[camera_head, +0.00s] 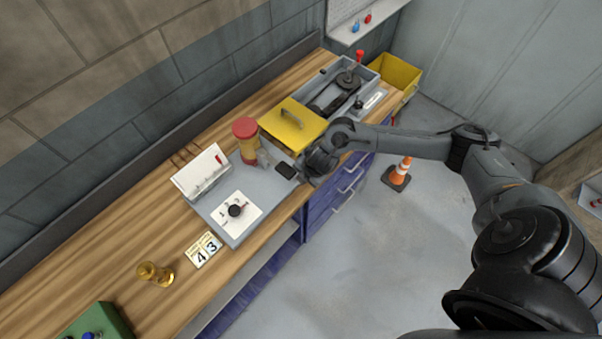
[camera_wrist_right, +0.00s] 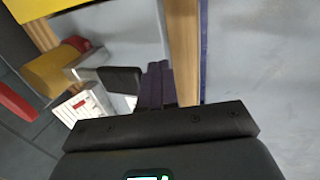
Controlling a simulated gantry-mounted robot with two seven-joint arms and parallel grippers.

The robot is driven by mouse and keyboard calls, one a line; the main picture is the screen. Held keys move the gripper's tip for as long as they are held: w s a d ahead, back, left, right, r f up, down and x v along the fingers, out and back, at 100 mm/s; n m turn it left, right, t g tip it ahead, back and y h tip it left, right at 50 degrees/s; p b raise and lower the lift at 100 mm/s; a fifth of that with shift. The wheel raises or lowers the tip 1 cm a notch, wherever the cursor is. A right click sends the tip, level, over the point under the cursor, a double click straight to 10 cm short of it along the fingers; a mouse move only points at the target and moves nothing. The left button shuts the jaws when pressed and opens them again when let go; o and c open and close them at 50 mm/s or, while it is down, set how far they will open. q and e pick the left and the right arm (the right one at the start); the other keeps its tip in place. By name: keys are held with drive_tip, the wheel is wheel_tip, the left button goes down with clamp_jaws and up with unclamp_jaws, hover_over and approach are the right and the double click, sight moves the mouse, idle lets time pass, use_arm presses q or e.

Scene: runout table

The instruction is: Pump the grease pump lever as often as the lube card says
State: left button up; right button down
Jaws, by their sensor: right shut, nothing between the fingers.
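The grease pump (camera_head: 246,142), a yellow cylinder with a red cap, stands on a grey plate on the bench; its yellow body also shows in the right wrist view (camera_wrist_right: 50,72). A black pad (camera_head: 286,171), seemingly the end of the pump lever, sticks out toward the bench front and shows in the wrist view (camera_wrist_right: 120,80). My right gripper (camera_head: 299,179) is shut and empty, just right of the pad; its dark fingers (camera_wrist_right: 156,84) appear beside it, contact unclear. A small card (camera_head: 203,250) shows the digits 4 and 3; whether it is the lube card is unclear. My left gripper is out of view.
A yellow lid with a handle (camera_head: 292,124) lies behind my right wrist. A brass piece (camera_head: 155,273) stands at front left. A cone (camera_head: 398,173) is on the floor.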

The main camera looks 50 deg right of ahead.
drive_tip(key=v, duration=0.8)
drive_tip(key=shift+s+r+p, duration=0.3)
drive_tip(key=shift+s, duration=0.05)
